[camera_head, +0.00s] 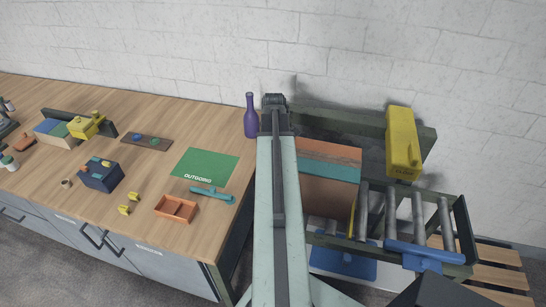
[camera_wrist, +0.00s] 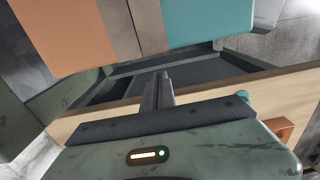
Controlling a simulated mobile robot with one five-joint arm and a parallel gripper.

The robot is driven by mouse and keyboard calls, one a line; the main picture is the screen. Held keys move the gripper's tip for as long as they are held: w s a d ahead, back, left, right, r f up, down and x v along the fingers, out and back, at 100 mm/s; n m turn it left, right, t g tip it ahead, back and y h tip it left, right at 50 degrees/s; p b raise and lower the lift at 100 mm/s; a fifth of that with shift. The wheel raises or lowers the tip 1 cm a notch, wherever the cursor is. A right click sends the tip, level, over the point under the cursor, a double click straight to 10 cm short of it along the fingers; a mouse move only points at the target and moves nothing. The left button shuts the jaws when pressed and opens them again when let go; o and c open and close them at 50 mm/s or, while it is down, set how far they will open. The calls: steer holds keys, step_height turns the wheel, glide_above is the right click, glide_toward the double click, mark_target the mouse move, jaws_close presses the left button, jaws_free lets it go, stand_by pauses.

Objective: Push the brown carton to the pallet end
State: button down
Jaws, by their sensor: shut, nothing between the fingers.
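The carton (camera_head: 328,190) sits at the left end of the roller conveyor, partly hidden behind my own column. Its front is brown, and its top has orange and teal areas with a brown band between. In the wrist view the carton (camera_wrist: 65,35) fills the upper left and middle, close beyond my fingertips; I cannot tell whether they touch it. My gripper (camera_wrist: 163,76) is shut and empty, its fingers pointing toward the carton. The wooden pallet (camera_head: 498,278) lies at the right, past the conveyor's right end.
Bare rollers (camera_head: 391,212) lie right of the carton. A yellow block (camera_head: 402,145) stands at the back rail, and a blue bar (camera_head: 424,252) crosses the front rail. The workbench at left holds a purple bottle (camera_head: 251,117), a green mat (camera_head: 205,167) and an orange tray (camera_head: 177,208).

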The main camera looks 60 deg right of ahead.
steer(key=shift+s+d+r, duration=0.15)
steer(key=shift+s+d, duration=0.15)
steer(key=shift+s, duration=0.55)
steer(key=shift+s+d+r, duration=0.1)
steer(key=shift+s+d, duration=0.15)
steer(key=shift+s, duration=0.6)
